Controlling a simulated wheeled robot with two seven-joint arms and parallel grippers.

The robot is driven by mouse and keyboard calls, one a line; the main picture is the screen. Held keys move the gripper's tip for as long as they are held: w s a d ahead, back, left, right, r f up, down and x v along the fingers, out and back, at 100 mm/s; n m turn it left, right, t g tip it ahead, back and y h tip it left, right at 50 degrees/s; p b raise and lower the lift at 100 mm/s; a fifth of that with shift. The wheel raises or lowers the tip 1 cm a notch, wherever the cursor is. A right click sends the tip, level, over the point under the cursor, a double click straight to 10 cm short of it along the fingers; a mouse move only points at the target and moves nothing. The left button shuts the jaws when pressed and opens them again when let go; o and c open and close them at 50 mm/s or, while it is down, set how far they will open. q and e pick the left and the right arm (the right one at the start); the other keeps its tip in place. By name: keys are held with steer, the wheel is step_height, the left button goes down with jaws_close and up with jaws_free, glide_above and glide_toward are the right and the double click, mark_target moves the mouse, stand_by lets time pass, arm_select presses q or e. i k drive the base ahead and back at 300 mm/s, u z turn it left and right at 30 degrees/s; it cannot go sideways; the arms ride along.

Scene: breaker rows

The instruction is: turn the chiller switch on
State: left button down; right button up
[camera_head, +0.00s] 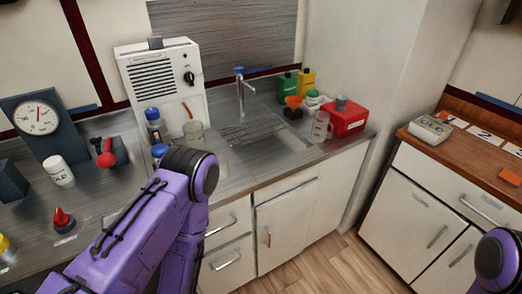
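A white box-shaped unit (160,84) with dark vent slots stands at the back of the counter, against the wall. It looks like the chiller, but I can read no label. A round black knob (190,78) sits on the right part of its front. A small orange-red lever or tube (187,110) shows lower on the same front. My purple left arm comes in from the lower left and its rounded joint is in front of the counter, below the unit. Neither of my grippers can be seen.
A gauge (38,120), a white bottle (59,171) and a red-knobbed device (105,155) stand left of the unit. A blue-capped bottle (155,125) and a glass beaker (194,137) stand close in front. A sink (265,145) and a red box (343,118) lie to the right.

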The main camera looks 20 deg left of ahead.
mark_target(188, 77)
steer(key=z, duration=0.25)
steer(key=k, duration=0.8)
steer(key=u, duration=0.8)
steer(key=i, duration=0.45)
steer(key=u, duration=0.05)
